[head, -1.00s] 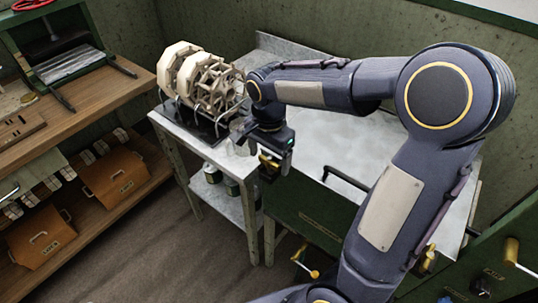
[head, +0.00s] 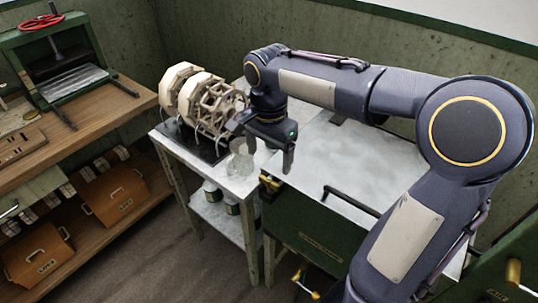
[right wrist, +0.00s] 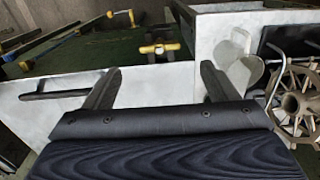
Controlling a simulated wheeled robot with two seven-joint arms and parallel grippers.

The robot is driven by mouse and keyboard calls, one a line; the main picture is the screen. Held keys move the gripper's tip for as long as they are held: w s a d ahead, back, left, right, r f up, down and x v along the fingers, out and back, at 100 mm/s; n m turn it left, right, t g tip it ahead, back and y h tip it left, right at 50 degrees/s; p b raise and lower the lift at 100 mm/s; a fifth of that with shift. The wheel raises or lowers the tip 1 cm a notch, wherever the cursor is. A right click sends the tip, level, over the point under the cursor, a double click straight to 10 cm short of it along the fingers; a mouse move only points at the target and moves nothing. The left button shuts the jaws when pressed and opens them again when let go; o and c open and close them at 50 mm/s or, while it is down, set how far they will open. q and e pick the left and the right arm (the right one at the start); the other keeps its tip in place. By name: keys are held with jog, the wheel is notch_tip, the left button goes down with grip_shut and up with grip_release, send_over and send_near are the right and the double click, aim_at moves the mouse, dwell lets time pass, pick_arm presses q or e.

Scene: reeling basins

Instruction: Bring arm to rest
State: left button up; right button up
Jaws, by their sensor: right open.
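My right gripper (head: 265,152) is open, with nothing between its fingers. It hangs pointing down beside the right side of the small metal table, near the corner of the green basin unit. Its two fingers also show spread apart in the right wrist view (right wrist: 160,72). My right arm stretches across the upper right of the head view, over the pale basin top (head: 335,165). My left gripper is not in view.
A wooden reel (head: 215,103) and clear glassware (head: 241,160) stand on the small table (head: 203,172), close left of my gripper. A green press (head: 62,68) stands on the left bench.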

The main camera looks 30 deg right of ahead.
jog(key=s+a+f+n+t+y, duration=0.2)
jog(key=s+n, duration=0.4)
jog(key=s, duration=0.2)
jog(key=s+a+f+n+t+y, duration=0.1)
jog(key=s+a+f+n+t, duration=0.1)
jog(key=s+n, duration=0.4)
jog(key=s+t, duration=0.1)
jog(key=s, duration=0.2)
jog(key=shift+t+y, duration=0.3)
jog(key=shift+y, duration=0.1)
